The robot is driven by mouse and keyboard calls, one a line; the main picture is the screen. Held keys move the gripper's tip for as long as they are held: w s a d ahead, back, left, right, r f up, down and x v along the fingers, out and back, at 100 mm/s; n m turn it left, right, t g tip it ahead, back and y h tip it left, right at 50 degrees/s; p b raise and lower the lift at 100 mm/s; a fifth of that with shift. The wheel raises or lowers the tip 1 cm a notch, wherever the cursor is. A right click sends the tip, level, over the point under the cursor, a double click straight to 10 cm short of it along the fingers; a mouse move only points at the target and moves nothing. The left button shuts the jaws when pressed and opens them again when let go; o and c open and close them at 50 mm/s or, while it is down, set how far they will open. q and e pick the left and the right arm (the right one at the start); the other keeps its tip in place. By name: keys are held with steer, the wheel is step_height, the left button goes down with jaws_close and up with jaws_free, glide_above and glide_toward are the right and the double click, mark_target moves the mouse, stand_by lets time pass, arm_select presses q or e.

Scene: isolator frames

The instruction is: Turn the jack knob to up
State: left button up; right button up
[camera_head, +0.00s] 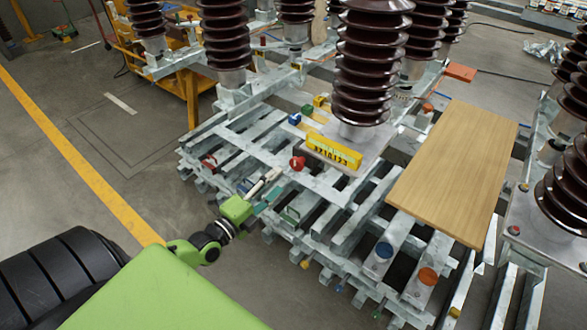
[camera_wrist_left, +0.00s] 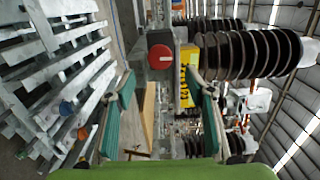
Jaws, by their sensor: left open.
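The jack knob (camera_head: 298,163) is a round red knob on the grey metal frame, just left of a yellow number plate (camera_head: 333,151). In the left wrist view the knob (camera_wrist_left: 160,57) is seen face-on, with a small white mark on its face. My left gripper (camera_head: 270,190) is open and empty, reaching toward the knob from the lower left. In the left wrist view its two teal-padded fingers (camera_wrist_left: 160,77) lie on either side of the knob, which appears beyond the tips and not touched. My right gripper is not in view.
Dark ribbed insulators (camera_head: 365,70) rise behind the knob. A wooden board (camera_head: 455,170) lies on the frame to the right. Blue (camera_head: 384,250) and orange (camera_head: 428,276) caps sit on the front beams. Bare floor (camera_head: 130,150) lies to the left.

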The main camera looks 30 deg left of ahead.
mark_target(295, 166)
arm_select(q)
steer(key=w, duration=0.8)
steer(key=shift+w+d+b, duration=0.25)
steer(key=shift+d+b, duration=0.1)
steer(key=shift+b, duration=0.05)
steer(key=c, duration=1.1)
